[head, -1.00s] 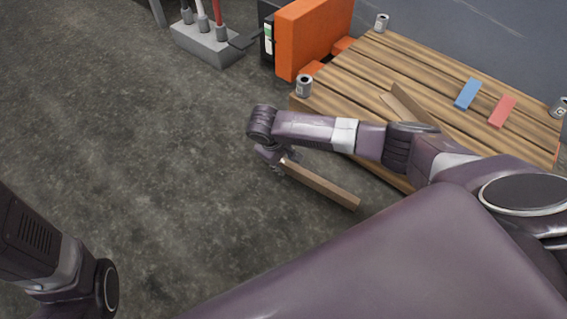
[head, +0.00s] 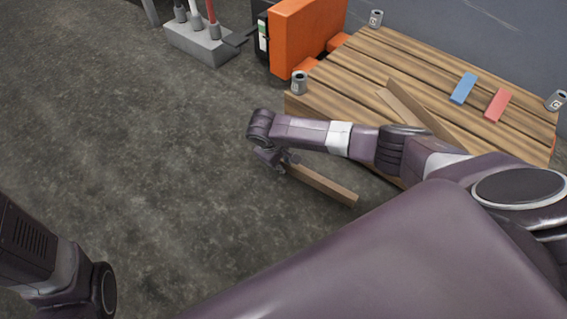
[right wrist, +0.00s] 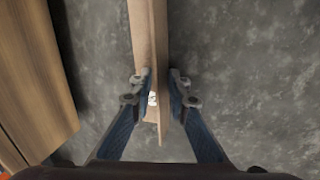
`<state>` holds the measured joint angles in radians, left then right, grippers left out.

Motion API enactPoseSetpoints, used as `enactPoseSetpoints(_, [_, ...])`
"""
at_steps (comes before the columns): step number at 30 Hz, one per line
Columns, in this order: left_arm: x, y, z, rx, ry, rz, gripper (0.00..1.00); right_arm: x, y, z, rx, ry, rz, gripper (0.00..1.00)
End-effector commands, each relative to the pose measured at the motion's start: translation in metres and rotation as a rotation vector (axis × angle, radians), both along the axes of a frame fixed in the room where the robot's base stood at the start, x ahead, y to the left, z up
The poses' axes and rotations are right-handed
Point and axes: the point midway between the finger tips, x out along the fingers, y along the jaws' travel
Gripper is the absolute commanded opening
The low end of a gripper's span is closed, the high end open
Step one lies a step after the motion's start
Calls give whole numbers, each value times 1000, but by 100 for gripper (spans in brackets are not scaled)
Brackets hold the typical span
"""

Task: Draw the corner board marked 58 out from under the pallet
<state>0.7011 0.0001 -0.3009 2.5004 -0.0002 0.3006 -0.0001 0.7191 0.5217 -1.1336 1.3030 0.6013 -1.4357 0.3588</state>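A long brown corner board (head: 322,185) shows beside the pallet (head: 352,75), clear of its near side. My right gripper (head: 281,162) is at the board's left end. In the right wrist view its two fingers (right wrist: 160,82) stand close on either side of the board's upright leg (right wrist: 158,40) and appear shut on it. A small white label (right wrist: 153,99) shows on the board; I cannot read its number. Another brown board (head: 405,103) lies on the pallet's top, partly behind my right arm. My left gripper is out of view.
Grey cans stand at the pallet's corners, one at the near left (head: 299,83). A blue block (head: 463,88) and a red block (head: 498,105) lie on top. An orange machine (head: 300,38) stands behind.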

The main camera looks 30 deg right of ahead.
Motion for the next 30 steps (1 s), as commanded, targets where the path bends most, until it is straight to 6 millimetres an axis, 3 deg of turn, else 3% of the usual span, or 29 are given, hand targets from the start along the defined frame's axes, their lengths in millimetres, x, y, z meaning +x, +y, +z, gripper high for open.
enactPoseSetpoints(3, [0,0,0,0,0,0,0,0,0,0,-1,0,0,0])
enactPoseSetpoints(17, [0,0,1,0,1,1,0,0,1,1,1,-1,-1,0])
enactPoseSetpoints(30, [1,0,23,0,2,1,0,-11,25,3,4,1,-1,0])
